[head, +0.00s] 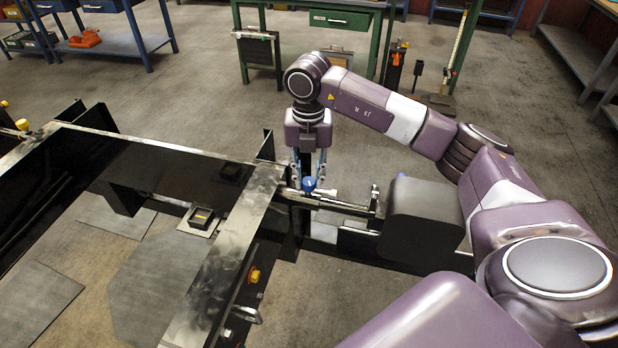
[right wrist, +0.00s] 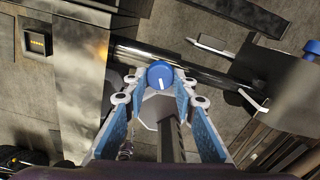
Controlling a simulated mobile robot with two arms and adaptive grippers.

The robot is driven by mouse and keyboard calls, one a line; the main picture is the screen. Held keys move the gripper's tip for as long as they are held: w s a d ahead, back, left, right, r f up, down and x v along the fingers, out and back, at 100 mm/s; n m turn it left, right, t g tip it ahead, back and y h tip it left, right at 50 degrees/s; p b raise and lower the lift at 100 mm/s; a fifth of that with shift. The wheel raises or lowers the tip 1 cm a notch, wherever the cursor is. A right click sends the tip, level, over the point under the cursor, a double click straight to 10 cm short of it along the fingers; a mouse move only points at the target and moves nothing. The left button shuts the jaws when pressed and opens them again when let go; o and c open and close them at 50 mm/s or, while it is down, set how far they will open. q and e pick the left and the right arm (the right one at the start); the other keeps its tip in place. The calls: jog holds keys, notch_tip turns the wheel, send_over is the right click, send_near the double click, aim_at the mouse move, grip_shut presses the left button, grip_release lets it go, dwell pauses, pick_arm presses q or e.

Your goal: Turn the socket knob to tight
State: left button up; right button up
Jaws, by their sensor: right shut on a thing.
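The socket knob is a round blue knob with a white pointer line. In the head view the knob (head: 309,183) sits on a dark metal bar to the right of the chassis frame. In the right wrist view the knob (right wrist: 160,75) is between my fingertips, and its white line points down and slightly right. My right gripper (head: 308,180) comes down from above with its fingers shut on the knob. Its blue fingers (right wrist: 160,85) also show in the right wrist view, one on each side of the knob. My left gripper is not in view.
The black chassis frame (head: 215,240) with its worn metal top edge runs along the left. A dark box-shaped block (head: 424,214) stands right of the knob. A green workbench (head: 340,18) and a blue bench (head: 112,42) stand at the back. Open floor lies between.

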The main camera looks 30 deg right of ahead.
aim_at(309, 181)
jog(key=shift+w+r+m, duration=0.1)
jog(key=shift+w+m, duration=0.05)
jog(key=shift+m, duration=1.75)
jog(key=o, duration=1.2)
jog(key=shift+c, duration=0.2)
notch_tip(309, 181, up, 12)
